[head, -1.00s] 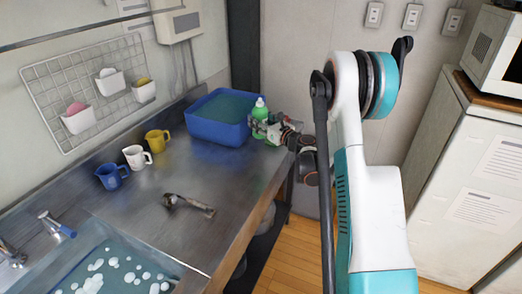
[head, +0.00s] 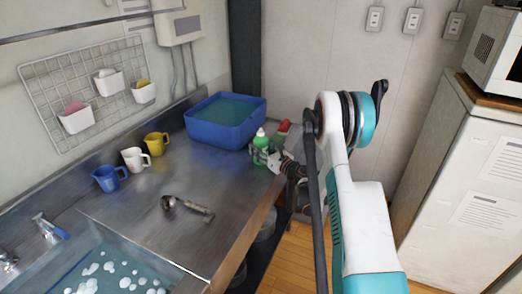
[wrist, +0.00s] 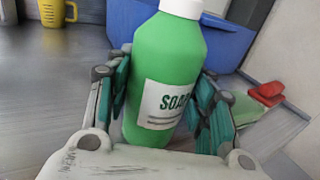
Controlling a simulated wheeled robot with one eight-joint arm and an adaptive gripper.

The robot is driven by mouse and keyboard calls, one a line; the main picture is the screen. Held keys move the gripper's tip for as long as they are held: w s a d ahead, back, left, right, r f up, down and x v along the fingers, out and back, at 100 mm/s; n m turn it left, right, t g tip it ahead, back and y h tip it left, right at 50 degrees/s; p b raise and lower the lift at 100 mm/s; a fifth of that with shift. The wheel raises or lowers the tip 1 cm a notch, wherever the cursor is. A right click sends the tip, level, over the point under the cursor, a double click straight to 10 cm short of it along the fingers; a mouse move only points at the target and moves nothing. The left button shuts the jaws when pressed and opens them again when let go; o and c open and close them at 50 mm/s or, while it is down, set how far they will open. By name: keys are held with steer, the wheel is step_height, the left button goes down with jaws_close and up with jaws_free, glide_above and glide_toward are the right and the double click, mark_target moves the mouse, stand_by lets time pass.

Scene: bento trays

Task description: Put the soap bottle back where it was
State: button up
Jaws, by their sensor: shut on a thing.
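The soap bottle (head: 260,146) is green with a white cap and a white label. It is upright at the right part of the steel counter, in front of the blue tub. In the wrist view the soap bottle (wrist: 165,75) stands between the two fingers of my gripper (wrist: 160,110), which is shut on it. In the head view my gripper (head: 276,162) reaches the bottle from the right. Whether the bottle's base touches the counter is hard to tell.
A blue tub (head: 215,133) of liquid stands behind the bottle. A red-and-green item (head: 283,128) lies behind it. Blue (head: 110,178), white (head: 134,159) and yellow (head: 156,143) mugs line the wall. A ladle (head: 188,207) lies mid-counter. The sink (head: 150,256) is at the front left.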

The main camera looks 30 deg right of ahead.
steer(key=o, duration=1.3)
steer(key=shift+r, duration=0.1)
steer(key=shift+s+d, duration=0.1)
steer(key=shift+s, duration=0.25)
steer(key=s, duration=0.3)
steer(key=s+d+b, duration=0.1)
steer(key=s, duration=0.2)
steer(key=s+b, duration=0.1)
steer(key=s, duration=0.2)
steer(key=shift+d+f, duration=0.25)
steer(key=shift+d, duration=0.1)
steer(key=shift+s+d+r+b, duration=0.1)
steer(key=shift+s+r+b, duration=0.05)
steer(key=shift+s+b, duration=0.4)
steer(key=shift+s+d+r+b, duration=0.1)
steer(key=shift+s+b, duration=0.35)
steer(key=shift+s, duration=0.05)
